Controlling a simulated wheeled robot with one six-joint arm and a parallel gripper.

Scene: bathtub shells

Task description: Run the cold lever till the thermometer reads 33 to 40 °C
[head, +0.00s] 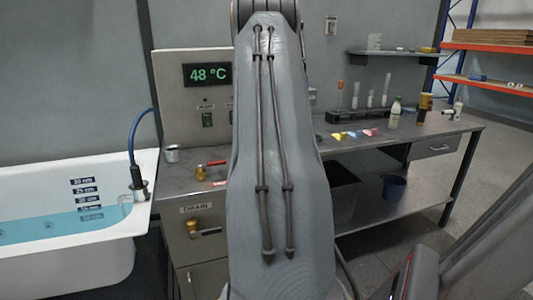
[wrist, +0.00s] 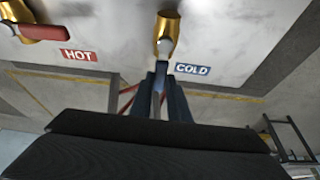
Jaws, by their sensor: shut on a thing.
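The thermometer display (head: 207,74) reads 48 °C in green digits in the head view. In the wrist view, the brass cold valve (wrist: 168,28) sits at the top centre beside the blue COLD label (wrist: 192,70). My gripper (wrist: 160,88) is right below this valve, its fingers shut on the cold lever, whose grip is mostly hidden between them. The hot lever (wrist: 47,32), with a red handle and brass body, is at the upper left by the red HOT label (wrist: 79,55). The head view also shows the hot lever (head: 207,167); my arm hides the cold lever and gripper there.
The white bathtub (head: 70,163) on the left holds blue water (head: 60,226) beside a depth scale (head: 88,200). A blue hose (head: 134,135) hooks over its rim. A drain lever (head: 205,231) is on the bench front. Bottles and tubes stand on the bench (head: 440,128) at right.

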